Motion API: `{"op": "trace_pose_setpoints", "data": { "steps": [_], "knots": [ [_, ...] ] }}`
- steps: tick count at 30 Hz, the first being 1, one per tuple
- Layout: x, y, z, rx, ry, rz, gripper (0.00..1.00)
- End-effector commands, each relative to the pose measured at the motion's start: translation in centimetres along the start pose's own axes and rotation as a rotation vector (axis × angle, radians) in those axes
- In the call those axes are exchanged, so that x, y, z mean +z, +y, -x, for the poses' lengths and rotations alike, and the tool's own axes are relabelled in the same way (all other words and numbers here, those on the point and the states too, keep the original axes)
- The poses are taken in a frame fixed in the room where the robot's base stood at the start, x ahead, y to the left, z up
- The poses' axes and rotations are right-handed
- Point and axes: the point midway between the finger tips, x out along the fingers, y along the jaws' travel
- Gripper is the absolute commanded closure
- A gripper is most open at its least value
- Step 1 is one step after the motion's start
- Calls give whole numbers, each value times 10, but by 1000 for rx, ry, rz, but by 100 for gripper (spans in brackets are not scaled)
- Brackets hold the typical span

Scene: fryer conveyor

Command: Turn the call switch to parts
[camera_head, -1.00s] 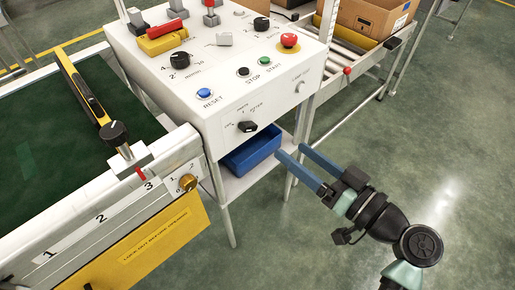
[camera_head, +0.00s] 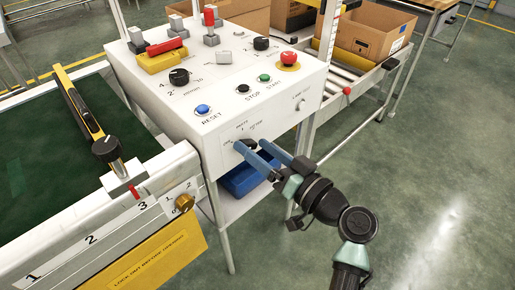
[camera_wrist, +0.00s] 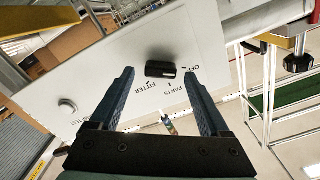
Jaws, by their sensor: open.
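The call switch (camera_wrist: 160,69) is a small black knob on the front face of the white control box. Around it are the labels OFF, PARTS and FITTER. In the wrist view the knob lies sideways with one end towards OFF. My gripper (camera_wrist: 159,74) is open and empty, its two blue fingers on either side of the knob with gaps showing. In the head view my gripper (camera_head: 250,144) reaches the front face, and its fingers partly hide the knob. I cannot tell how deep the fingertips reach around it.
The control box top (camera_head: 215,85) carries a reset button (camera_head: 203,110), a red emergency stop (camera_head: 289,59), dials and levers. A blue bin (camera_head: 240,182) sits on the shelf below. The conveyor with a green belt (camera_head: 40,150) stands to the left. Open floor is at right.

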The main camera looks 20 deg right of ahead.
Motion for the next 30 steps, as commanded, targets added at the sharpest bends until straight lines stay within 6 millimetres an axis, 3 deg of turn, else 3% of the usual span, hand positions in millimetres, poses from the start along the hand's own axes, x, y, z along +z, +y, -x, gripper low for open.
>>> {"op": "trace_pose_setpoints", "data": {
  "steps": [9, 23, 30],
  "knots": [
    [0, 0, -4, 0, 0, 1, 20],
    [0, 0, -3, 0, 0, 1, 100],
    [-1, 0, -3, 0, 0, -14, 100]
  ]
}}
